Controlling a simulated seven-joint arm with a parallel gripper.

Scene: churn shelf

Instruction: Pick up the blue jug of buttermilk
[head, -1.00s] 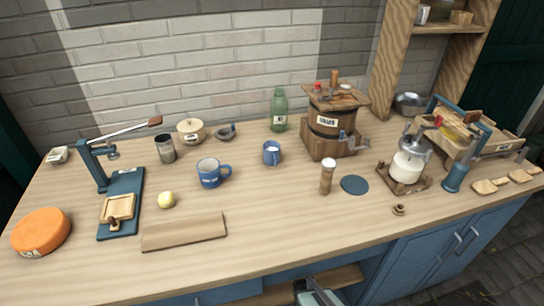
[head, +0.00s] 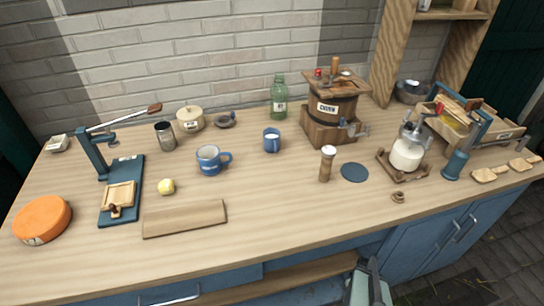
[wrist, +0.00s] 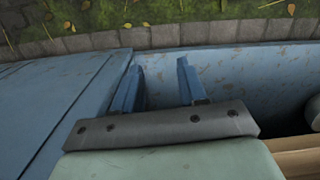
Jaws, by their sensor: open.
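A small blue jug (head: 272,142) with white contents stands upright near the middle of the table, in the head view. A wider blue mug (head: 208,162) with pale lettering and a handle on its right stands to its left. My gripper (wrist: 160,78) is open in the wrist view, with nothing between its two fingers. It is low, at the front of the blue cabinet, below the tabletop and well away from the jug. The jug is not visible in the wrist view.
A green bottle (head: 279,97) stands behind the jug and a wooden churn (head: 331,108) to its right. A wooden board (head: 184,219) lies at front left. The front middle tabletop is clear.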

